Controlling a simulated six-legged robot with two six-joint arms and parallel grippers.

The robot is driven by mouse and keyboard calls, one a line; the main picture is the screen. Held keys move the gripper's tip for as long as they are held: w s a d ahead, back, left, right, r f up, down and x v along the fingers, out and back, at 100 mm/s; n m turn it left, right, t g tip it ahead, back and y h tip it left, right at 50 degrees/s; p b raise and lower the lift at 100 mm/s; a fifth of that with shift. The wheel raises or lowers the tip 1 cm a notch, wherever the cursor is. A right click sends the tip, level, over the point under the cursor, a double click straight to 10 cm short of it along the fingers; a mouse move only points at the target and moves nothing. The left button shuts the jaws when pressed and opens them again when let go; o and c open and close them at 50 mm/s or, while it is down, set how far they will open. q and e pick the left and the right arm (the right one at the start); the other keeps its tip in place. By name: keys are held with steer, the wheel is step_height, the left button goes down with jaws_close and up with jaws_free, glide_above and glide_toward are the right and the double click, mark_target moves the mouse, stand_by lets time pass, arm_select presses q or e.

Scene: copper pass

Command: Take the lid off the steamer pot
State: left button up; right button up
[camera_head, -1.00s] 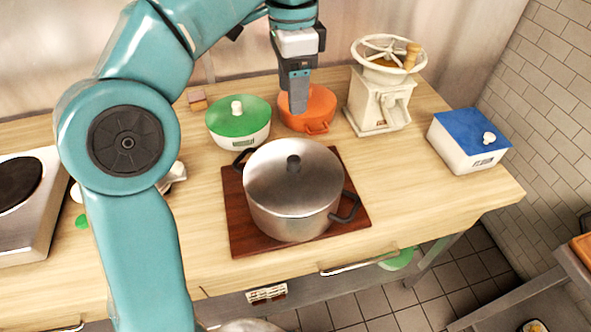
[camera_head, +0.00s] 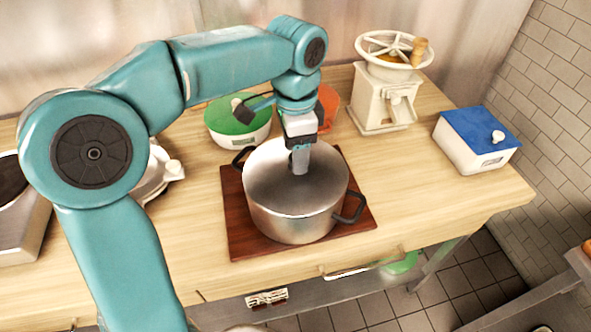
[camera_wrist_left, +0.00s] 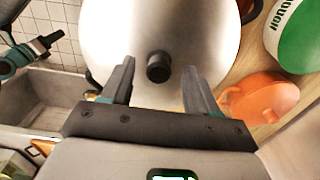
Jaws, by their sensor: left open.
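The steamer pot (camera_head: 292,213) is a steel pot with two black side handles, standing on a dark red wooden board. Its steel lid (camera_head: 265,178) sits on top. My left gripper (camera_head: 300,170) points down just above the lid's middle and hides the lid knob in the head view. In the left wrist view the black lid knob (camera_wrist_left: 159,67) shows between and slightly beyond the open fingers of my left gripper (camera_wrist_left: 157,78), touching neither. The lid also fills the middle of that view (camera_wrist_left: 205,40). My right gripper is not in view.
A green-lidded pot (camera_head: 240,122) and an orange pot (camera_head: 328,106) stand behind the steamer pot. A white grinder (camera_head: 382,100) and a blue-lidded box (camera_head: 477,140) stand to the right. The counter between pot and box (camera_head: 410,185) is clear.

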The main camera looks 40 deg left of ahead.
arm_select(q)
steer(key=shift+w+f, duration=0.1)
steer(key=shift+f, duration=0.5)
steer(key=shift+s+d, duration=0.1)
steer(key=shift+s, duration=0.2)
steer(key=shift+w+f, duration=0.1)
steer(key=shift+w, duration=0.1)
steer(key=c, duration=0.9)
jaws_close()
steer(key=shift+s, duration=0.1)
